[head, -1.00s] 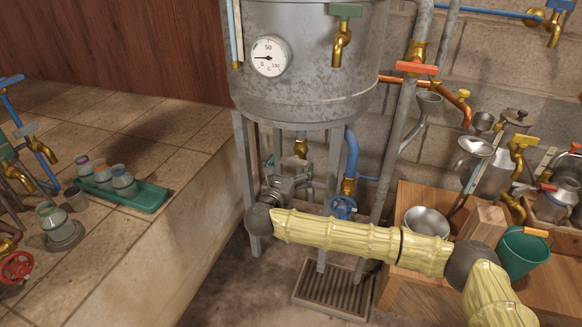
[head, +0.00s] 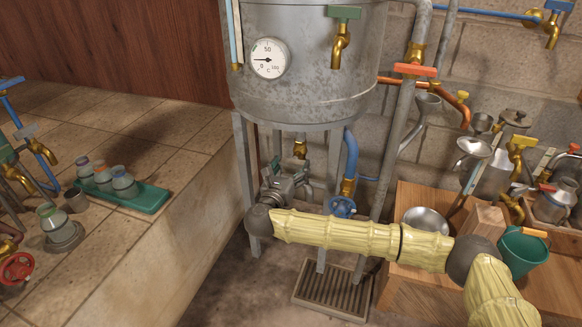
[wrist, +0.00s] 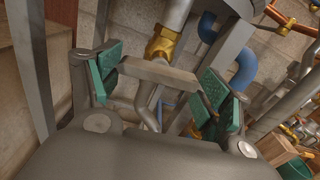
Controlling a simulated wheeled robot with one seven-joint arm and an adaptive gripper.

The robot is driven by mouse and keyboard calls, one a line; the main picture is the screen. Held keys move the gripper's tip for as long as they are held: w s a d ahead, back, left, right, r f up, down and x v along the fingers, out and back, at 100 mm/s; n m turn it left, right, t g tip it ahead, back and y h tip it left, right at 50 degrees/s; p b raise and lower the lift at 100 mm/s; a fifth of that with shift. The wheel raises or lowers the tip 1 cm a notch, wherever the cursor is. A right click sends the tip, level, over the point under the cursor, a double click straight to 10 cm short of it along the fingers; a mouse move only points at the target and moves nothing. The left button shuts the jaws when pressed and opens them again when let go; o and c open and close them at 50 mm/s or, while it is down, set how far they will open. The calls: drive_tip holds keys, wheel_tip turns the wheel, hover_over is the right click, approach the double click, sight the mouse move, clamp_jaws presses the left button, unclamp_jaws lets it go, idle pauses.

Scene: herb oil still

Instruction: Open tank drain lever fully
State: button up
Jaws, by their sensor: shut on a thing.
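The grey metal tank (head: 300,85) stands on legs at the centre of the head view. Its brass drain valve (head: 300,148) hangs beneath it and also shows in the wrist view (wrist: 165,44). A flat grey lever bar (wrist: 160,73) lies across the wrist view just in front of this valve. My gripper (head: 291,170) is under the tank between the legs. Its green pads in the wrist view (wrist: 160,85) are at the two ends of the bar, and it is shut on it. In the head view my gripper hides the lever, so its angle is unclear there.
Tank legs (head: 243,170) stand close around my gripper. A blue pipe (head: 351,155) with a blue handwheel (head: 342,207) is just right. A floor grate (head: 330,290) lies below. A wooden bench (head: 395,275) with a bowl (head: 425,220) and green bucket (head: 523,252) stands right.

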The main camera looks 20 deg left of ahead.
drive_tip(key=n+p, duration=0.1)
drive_tip(key=n, duration=0.2)
drive_tip(key=shift+a+r+p, duration=0.1)
drive_tip(key=shift+r+p, duration=0.15)
drive_tip(key=shift+p, duration=0.1)
drive_tip(key=n+p, duration=0.2)
drive_tip(key=n, duration=0.3)
drive_tip(key=shift+n+p, duration=0.35)
drive_tip(key=shift+n, duration=0.05)
drive_tip(key=n+p, duration=0.2)
drive_tip(key=n, duration=0.2)
drive_tip(key=shift+f, duration=0.1)
drive_tip(key=n+p, duration=0.1)
drive_tip(key=n, duration=0.2)
drive_tip(key=shift+f+n, duration=0.1)
drive_tip(key=shift+n, duration=0.2)
drive_tip(key=shift+s+f+n+p, duration=0.1)
drive_tip(key=shift+n+p, duration=0.2)
drive_tip(key=shift+n, duration=0.2)
drive_tip(key=shift+f, duration=0.1)
drive_tip(key=o, duration=1)
drive_tip(key=shift+o, duration=0.2)
